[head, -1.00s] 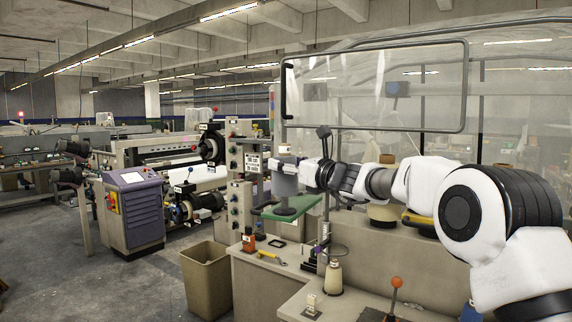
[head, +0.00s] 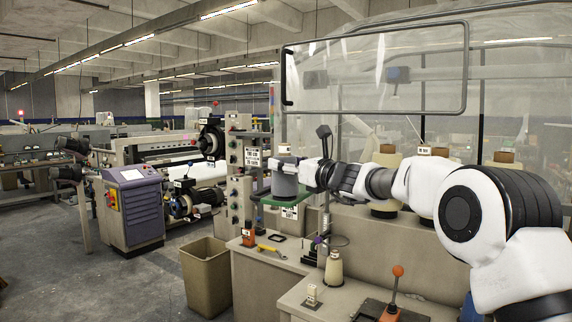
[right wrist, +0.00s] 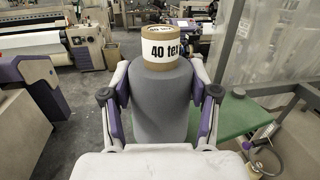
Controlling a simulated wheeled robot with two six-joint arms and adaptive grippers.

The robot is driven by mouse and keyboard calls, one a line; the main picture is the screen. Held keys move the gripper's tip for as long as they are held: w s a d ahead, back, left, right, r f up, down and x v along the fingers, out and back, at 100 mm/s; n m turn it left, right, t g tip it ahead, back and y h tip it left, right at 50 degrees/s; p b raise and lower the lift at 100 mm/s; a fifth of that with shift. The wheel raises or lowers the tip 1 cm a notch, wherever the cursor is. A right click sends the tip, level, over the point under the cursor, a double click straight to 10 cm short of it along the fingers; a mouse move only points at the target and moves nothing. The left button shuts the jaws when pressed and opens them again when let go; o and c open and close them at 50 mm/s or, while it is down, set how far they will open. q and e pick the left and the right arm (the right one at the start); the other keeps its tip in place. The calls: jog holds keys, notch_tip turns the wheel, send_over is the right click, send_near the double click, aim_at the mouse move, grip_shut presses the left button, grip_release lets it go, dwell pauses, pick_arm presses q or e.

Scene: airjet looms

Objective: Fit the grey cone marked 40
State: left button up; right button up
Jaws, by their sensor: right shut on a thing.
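The grey cone (head: 284,184) is held upright by my right gripper (head: 297,171), in the middle of the head view. In the right wrist view the grey cone (right wrist: 160,105) stands between the two fingers of my right gripper (right wrist: 160,92), which press on its sides. Its tan top carries a white band reading "40 tex". In the head view its lower end is over or close to a green plate (head: 291,213); I cannot tell whether they touch. The cone's underside is hidden. My left gripper is not in view.
Several pale cones (head: 385,208) with brown tops stand at the back right, partly behind my right arm. A beige bench (head: 262,257) carries small tools. A lever with an orange knob (head: 398,271) rises at the front. A brown bin (head: 206,277) stands on open floor left of the bench.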

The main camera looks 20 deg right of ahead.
jog(key=o, duration=1.6)
jog(key=shift+c, duration=0.2)
jog(key=v, duration=1.2)
